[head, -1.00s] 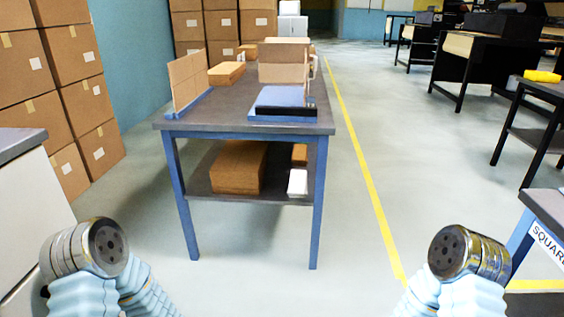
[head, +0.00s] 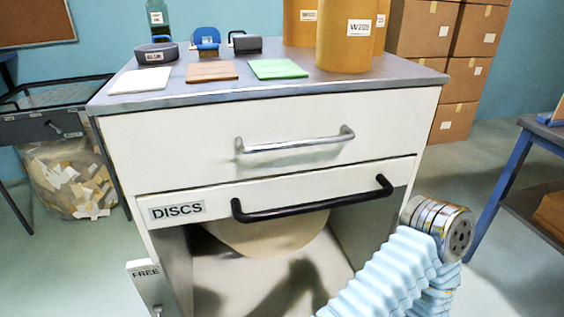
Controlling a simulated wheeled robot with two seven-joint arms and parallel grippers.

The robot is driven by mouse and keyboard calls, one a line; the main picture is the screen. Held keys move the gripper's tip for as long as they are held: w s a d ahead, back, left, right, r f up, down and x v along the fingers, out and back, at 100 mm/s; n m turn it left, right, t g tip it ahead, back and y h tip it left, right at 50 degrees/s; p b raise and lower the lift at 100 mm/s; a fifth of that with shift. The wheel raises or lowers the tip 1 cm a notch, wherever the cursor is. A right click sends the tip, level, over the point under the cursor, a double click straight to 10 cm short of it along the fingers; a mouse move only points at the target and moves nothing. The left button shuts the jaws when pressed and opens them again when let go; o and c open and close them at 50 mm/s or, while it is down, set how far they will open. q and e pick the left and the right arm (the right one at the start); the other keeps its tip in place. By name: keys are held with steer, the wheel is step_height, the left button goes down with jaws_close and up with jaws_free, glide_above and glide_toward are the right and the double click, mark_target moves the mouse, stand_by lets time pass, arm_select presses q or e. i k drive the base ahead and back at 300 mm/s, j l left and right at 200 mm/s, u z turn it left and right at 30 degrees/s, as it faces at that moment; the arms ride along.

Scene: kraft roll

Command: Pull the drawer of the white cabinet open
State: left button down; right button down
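The white cabinet (head: 125,150) stands in front of me with a grey top. Its upper drawer (head: 180,135) is a wide white front with a silver bar handle (head: 296,146). Below it is a narrower front labelled DISCS (head: 215,196) with a black bar handle (head: 312,204). Both fronts look shut. Under them is an open bay with a large pale rounded thing (head: 265,232) partly hidden behind the lower front. One of my arms shows at the lower right, in front of the cabinet's right side. Neither of my grippers is in view.
On the cabinet top are tan rolls (head: 343,45), coloured flat pieces such as a green one (head: 278,69), and small dark items. A panel marked FREE (head: 146,285) stands low at left. A bin bag (head: 70,180) is further left; a blue-legged table (head: 495,190) stands right.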

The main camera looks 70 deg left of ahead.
mark_target(152, 150)
steer(key=k+l+u, duration=0.1)
steer(key=u, duration=2.25)
